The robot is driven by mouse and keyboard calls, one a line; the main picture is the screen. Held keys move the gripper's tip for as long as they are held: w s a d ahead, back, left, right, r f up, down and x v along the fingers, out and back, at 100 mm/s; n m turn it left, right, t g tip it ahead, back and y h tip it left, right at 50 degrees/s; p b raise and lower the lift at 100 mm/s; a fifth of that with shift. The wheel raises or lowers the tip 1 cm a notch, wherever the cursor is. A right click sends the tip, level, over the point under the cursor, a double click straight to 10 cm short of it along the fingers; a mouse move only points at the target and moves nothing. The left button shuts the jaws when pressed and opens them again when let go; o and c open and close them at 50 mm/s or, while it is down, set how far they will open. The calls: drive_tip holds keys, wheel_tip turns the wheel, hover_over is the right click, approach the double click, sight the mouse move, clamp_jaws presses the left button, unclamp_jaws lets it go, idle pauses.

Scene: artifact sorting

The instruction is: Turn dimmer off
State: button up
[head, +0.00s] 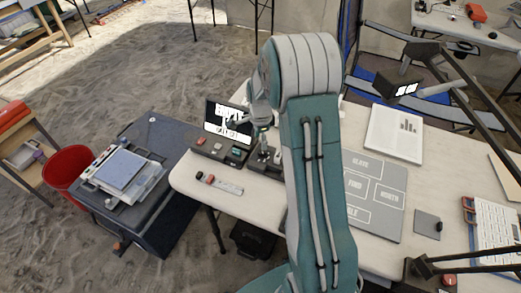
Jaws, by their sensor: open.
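I cannot tell for sure which item is the dimmer. A dark control box (222,149) with coloured buttons sits at the table's far left corner, in front of a small lit display (228,122). A light strip (220,184) with a red and a dark knob lies in front of it. A small grey plate with a dark knob (428,224) lies on the right of the table. A dark box with a red button (447,280) is at the near right. My gripper (264,143) is small and partly hidden by my arm; it is open, above or near the control box's right end.
A lamp head (397,88) stands over the back right. A dark cart (150,200) and red bin (68,166) stand left on sand.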

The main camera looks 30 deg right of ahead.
sight(262, 151)
drive_tip(key=f, duration=0.4)
drive_tip(key=shift+d+f, duration=0.25)
drive_tip(key=shift+d, duration=0.15)
drive_tip(key=shift+f, duration=0.35)
drive_tip(key=shift+a+f, duration=0.15)
drive_tip(key=shift+f, duration=0.1)
drive_tip(key=shift+a, duration=0.1)
clamp_jaws()
